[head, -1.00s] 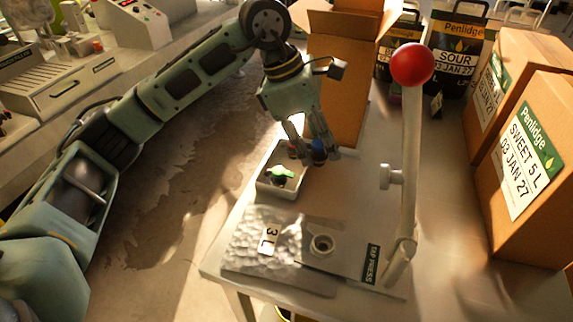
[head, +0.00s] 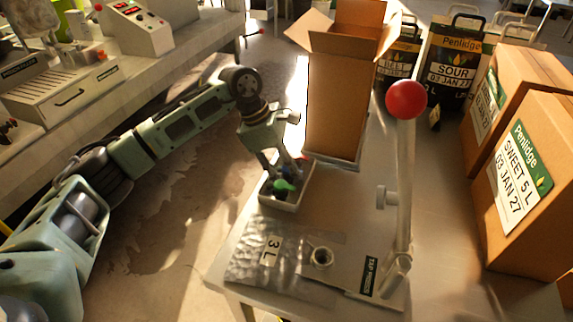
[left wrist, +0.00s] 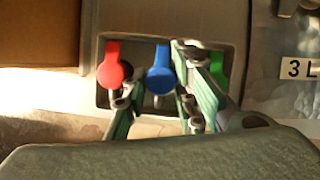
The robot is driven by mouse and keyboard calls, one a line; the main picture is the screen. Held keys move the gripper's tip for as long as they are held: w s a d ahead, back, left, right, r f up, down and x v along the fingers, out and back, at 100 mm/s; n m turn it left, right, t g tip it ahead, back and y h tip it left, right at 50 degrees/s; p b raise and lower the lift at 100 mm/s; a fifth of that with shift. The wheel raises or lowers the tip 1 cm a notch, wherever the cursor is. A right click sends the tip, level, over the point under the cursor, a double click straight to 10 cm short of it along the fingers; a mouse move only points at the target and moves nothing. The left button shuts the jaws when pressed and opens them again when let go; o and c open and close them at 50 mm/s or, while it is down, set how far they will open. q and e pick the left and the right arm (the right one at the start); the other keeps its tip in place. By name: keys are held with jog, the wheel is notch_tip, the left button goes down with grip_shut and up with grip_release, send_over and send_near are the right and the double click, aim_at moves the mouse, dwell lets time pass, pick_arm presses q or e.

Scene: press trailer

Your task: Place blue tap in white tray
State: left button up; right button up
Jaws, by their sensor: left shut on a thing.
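The white tray (head: 280,204) stands on the table, and my left gripper (head: 281,174) reaches down into it from above. In the left wrist view, the blue tap (left wrist: 160,74) is between the fingers of the left gripper (left wrist: 157,88), which is shut on it. The tap is inside the outline of the tray (left wrist: 140,38); whether it touches the bottom I cannot tell. A red tap (left wrist: 113,68) lies on one side of it and a green tap (left wrist: 217,62) on the other, partly behind a finger. The green tap also shows in the head view (head: 283,186). My right gripper is not in view.
A tall open cardboard box (head: 340,105) stands just behind the tray. The tap press lever with a red ball (head: 406,99) rises at the right. A 3 L plate (head: 255,258) lies in front of the tray. Boxes (head: 530,190) stand far right.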

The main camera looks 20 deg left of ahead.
pick_arm(q)
jog(key=shift+f, duration=0.15)
jog(key=o, duration=0.6)
jog(key=shift+c, duration=0.2)
jog(key=shift+r, duration=0.2)
jog(key=b+v, duration=0.1)
jog(key=v, duration=1.1)
jog(key=shift+b, duration=0.3)
jog(key=shift+d, duration=0.1)
